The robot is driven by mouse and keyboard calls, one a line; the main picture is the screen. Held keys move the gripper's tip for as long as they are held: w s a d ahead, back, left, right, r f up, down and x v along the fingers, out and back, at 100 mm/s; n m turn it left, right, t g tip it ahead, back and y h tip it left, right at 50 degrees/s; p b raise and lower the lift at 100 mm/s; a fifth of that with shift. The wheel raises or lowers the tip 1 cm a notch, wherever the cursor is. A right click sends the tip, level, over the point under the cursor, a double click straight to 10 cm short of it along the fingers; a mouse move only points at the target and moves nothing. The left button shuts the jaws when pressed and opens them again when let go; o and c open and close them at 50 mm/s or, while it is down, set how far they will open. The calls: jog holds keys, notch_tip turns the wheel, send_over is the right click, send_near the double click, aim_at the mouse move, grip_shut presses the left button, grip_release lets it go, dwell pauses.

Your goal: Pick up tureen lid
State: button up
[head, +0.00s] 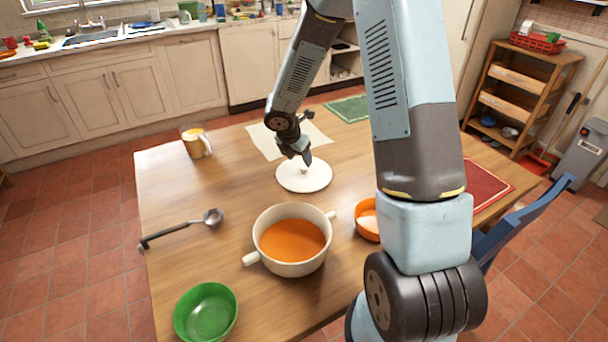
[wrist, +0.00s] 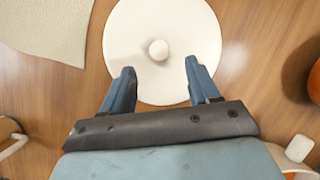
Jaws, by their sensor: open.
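The tureen lid (head: 304,175) is a white disc with a small round knob, lying flat on the wooden table behind the tureen. In the wrist view the lid (wrist: 165,80) fills the upper middle, its knob (wrist: 159,50) showing clear of the fingers. My gripper (head: 305,157) is above the lid, pointing down. In the wrist view my gripper (wrist: 160,78) is open and empty, its fingertips over the near part of the lid, with the knob beyond them. The white two-handled tureen (head: 291,240) holds orange soup and stands uncovered.
A green bowl (head: 206,312), a ladle (head: 184,228) and a mug (head: 196,142) are on the left of the table. An orange bowl (head: 368,220) is right of the tureen, partly behind my arm. A beige cloth (head: 262,141) lies behind the lid. A blue chair (head: 520,225) stands at right.

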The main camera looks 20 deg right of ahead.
aim_at(304, 167)
jog(key=shift+x, duration=3.05)
jog(key=shift+w+r, duration=0.1)
jog(key=shift+w, duration=0.05)
jog(key=shift+c, duration=0.4)
grip_shut()
